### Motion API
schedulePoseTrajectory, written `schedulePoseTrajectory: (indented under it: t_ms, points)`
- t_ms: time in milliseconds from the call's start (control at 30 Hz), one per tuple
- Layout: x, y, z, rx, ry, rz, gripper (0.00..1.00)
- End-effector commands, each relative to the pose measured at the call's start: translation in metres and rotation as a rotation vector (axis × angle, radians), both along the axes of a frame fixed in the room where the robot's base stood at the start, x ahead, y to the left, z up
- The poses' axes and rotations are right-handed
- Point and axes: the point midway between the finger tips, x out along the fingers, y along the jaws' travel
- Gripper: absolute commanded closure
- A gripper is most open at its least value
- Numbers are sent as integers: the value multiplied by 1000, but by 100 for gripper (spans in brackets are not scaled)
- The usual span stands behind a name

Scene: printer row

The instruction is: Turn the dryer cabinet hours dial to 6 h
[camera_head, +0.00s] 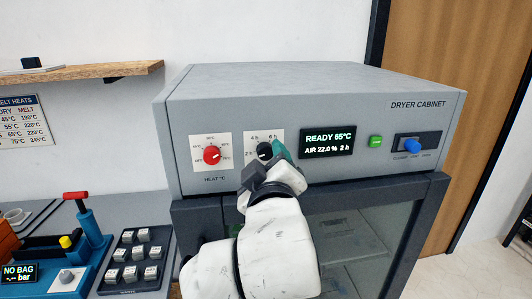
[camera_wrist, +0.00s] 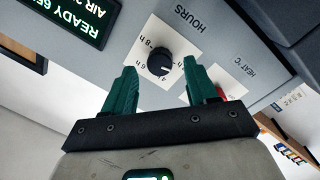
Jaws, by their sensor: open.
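The hours dial (camera_head: 264,149) is a black round knob on a white plate on the dryer cabinet (camera_head: 300,85). Its plate shows 2 h, 4 h and 6 h marks in the head view. The dial (camera_wrist: 160,61) is clear in the wrist view; I cannot read its pointer surely. The cabinet display (camera_head: 328,142) reads READY 65°C, AIR 22.0 %, 2 h. My gripper (camera_head: 272,158) is in front of the dial and partly hides it. In the wrist view its green fingers (camera_wrist: 159,68) are open, one on each side of the knob, apparently not touching it.
The red heat dial (camera_head: 211,156) is just left of the hours dial. A green button (camera_head: 376,142) and a blue slider knob (camera_head: 412,146) are to the right. Below is a glass door (camera_head: 370,235). A blue machine with a red-handled lever (camera_head: 92,230) stands at lower left.

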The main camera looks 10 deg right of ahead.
Motion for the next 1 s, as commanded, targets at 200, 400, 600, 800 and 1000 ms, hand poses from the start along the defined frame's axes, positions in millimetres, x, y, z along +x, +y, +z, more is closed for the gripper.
schedulePoseTrajectory:
  t_ms: [200,400,600,800,1000]
  points:
    - [14,-1,0,1,1,1,43]
    - [15,-1,-1,1,0,1,43]
    - [15,-1,-1,1,1,1,55]
    - [15,-1,-1,1,1,1,74]
    - [15,-1,-1,1,1,1,93]
